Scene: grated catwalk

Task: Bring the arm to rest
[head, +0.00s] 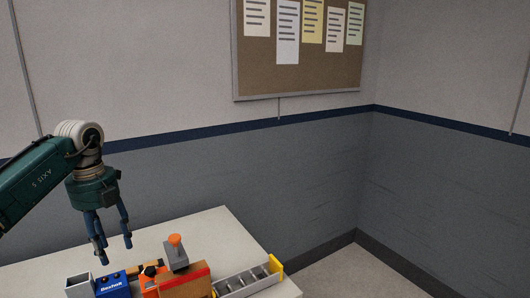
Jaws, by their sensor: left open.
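My left arm (38,183) is green and comes in from the left edge of the head view. My left gripper (115,252) hangs from its end with blue fingers pointing down. The fingers are spread apart with nothing between them. The gripper appears over the left part of a pale table (215,228), above the objects at its front. My right gripper does not show.
On the table are a blue box (113,285), a small grey open box (80,286), an orange-topped grey piece (175,254), an orange-and-brown block (186,282) and a grey compartment tray (245,284). The table's back is bare. Walls and a corkboard (295,60) stand behind.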

